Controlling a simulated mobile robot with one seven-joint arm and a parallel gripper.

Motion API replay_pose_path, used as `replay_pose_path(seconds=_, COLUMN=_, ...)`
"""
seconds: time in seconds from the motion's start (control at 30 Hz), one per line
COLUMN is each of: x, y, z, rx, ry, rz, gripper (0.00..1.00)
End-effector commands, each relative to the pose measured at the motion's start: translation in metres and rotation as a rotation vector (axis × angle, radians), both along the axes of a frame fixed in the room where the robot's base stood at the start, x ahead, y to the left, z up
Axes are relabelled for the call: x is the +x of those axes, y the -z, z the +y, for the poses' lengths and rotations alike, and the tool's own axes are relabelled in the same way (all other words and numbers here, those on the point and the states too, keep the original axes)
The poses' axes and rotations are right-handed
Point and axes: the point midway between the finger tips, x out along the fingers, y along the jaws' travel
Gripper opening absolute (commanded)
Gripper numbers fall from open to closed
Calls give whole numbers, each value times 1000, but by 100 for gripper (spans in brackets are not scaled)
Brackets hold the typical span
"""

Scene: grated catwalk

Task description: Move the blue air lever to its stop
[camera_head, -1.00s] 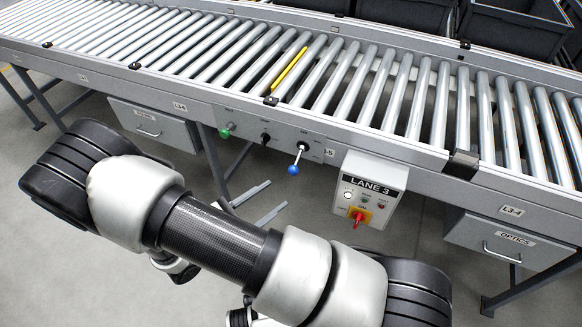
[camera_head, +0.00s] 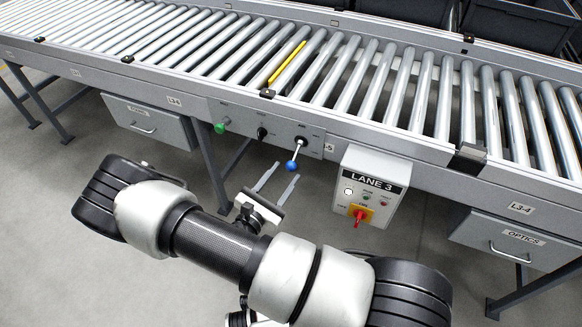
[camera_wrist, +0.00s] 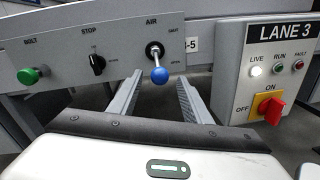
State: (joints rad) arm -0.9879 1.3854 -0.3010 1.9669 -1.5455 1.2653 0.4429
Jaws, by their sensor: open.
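The blue air lever (camera_head: 291,165) is a thin metal stem with a blue ball end on the grey side panel of the conveyor. In the wrist view its ball (camera_wrist: 160,75) hangs below the AIR pivot, leaning slightly right. My gripper (camera_head: 278,176) is open and empty, just below and in front of the lever. In the wrist view its two fingers (camera_wrist: 158,82) point toward the panel, one on each side of the ball as seen from there. I see no contact; the exact depth gap is hard to tell.
Left of the lever are a black STOP knob (camera_wrist: 97,64) and a green BOLT knob (camera_wrist: 29,76). A LANE 3 box (camera_head: 371,190) with a red switch (camera_head: 360,213) stands out to the right. A support leg (camera_head: 212,170) is at the left, below the conveyor.

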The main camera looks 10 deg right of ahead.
Motion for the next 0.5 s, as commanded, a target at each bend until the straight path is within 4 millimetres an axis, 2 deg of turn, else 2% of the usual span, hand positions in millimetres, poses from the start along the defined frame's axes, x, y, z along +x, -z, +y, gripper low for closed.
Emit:
replay_pose_path(seconds=0.2, x=27, y=1, z=-24, rx=2, ry=2, rz=-1, gripper=44)
replay_pose_path(seconds=0.5, x=37, y=0, z=-33, rx=1, ry=0, rz=-1, gripper=44)
